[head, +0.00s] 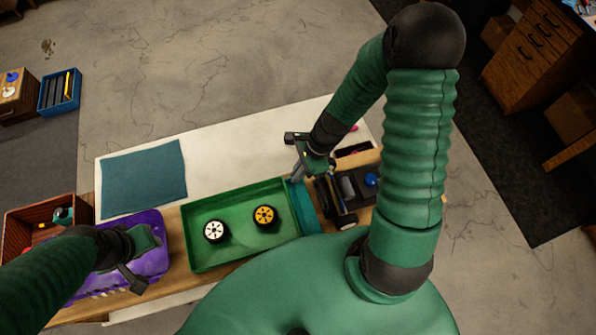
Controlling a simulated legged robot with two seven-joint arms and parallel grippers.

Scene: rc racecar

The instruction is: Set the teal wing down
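The teal wing (306,212) is a flat, narrow piece at the right end of the green tray, between the tray and the dark car (345,190). My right gripper (297,174) is at the wing's far end, and its fingers look closed on that end. I cannot tell whether the wing rests on anything. My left gripper (135,272) is over the purple bin (150,225), away from the wing. Its fingers are partly hidden, so its opening is unclear.
The green tray (217,199) holds a white-hubbed wheel (214,231) and a yellow-hubbed wheel (264,216). A teal mat (143,178) lies on the white table (225,150). A brown crate (22,222) stands at the left. The tabletop behind the tray is clear.

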